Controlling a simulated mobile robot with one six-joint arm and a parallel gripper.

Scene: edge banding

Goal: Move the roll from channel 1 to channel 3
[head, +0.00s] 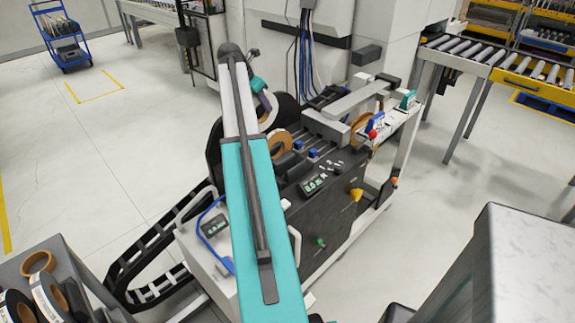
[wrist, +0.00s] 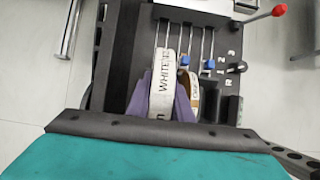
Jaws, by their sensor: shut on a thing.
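My gripper (head: 262,102) is shut on a white roll (head: 270,112), at the far left side of the edge-banding machine's roll rack. In the wrist view, the white roll (wrist: 163,82) stands on edge between the purple fingers, with the printed word "WHITE" on its rim. Its lower part is hidden, so I cannot tell whether it touches the rack. A brown roll (head: 279,143) stands in the rack just to its right; it also shows in the wrist view (wrist: 194,88). Dark channels with thin rods (wrist: 208,42) run along the rack.
Blue clips (head: 313,153) sit on rods right of the brown roll. Another brown roll (head: 358,130) and a red knob (head: 373,134) are at the machine's right. A shelf (head: 66,262) with several rolls stands at lower left. My teal arm hides part of the machine.

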